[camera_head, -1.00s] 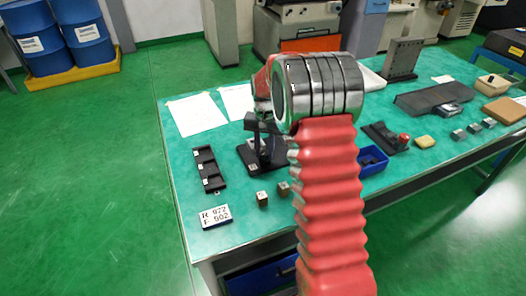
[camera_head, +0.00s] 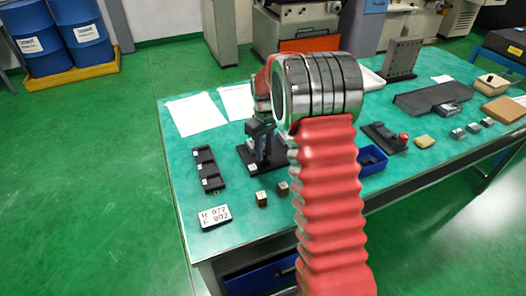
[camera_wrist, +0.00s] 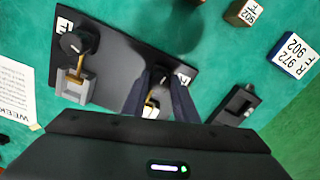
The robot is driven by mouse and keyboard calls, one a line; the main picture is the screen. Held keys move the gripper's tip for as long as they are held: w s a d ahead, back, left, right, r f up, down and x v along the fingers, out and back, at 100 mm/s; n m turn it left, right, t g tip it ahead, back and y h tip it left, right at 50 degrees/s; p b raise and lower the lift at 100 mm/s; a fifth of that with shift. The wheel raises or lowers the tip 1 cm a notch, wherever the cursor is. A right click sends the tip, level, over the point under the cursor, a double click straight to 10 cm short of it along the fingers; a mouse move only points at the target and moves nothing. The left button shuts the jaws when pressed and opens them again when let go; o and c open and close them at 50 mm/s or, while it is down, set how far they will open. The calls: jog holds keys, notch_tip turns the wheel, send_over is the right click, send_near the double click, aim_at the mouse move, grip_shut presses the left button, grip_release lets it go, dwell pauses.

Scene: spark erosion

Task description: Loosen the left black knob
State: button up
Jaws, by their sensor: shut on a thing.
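A black plate (camera_wrist: 122,60) lies on the green table and bears two knob stations. One black knob (camera_wrist: 76,42) stands free at its left end in the wrist view, above a grey block with a brass-coloured rod. The left black knob (camera_wrist: 160,77), at the plate's other end, is between the fingers of my gripper (camera_wrist: 158,90) and mostly hidden by them. My gripper is shut on it. A white label (camera_wrist: 184,77) shows beside the fingers. In the head view my gripper (camera_head: 262,142) reaches down to the plate, partly behind my arm.
A black slotted tray (camera_head: 208,170), a label block (camera_head: 214,216) and two small cubes stand near the plate. White sheets (camera_head: 195,114) lie behind. A blue bin (camera_head: 372,159) and further parts are on the right. The table's left margin is clear.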

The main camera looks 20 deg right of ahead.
jog(key=shift+w+r+n, duration=0.15)
jog(key=shift+w+n, duration=0.1)
jog(key=shift+n, duration=0.65)
jog(key=o, duration=1.1)
jog(key=shift+s, duration=0.1)
jog(key=shift+c, duration=0.2)
notch_tip(320, 180, up, 14)
jog(key=shift+f, duration=0.25)
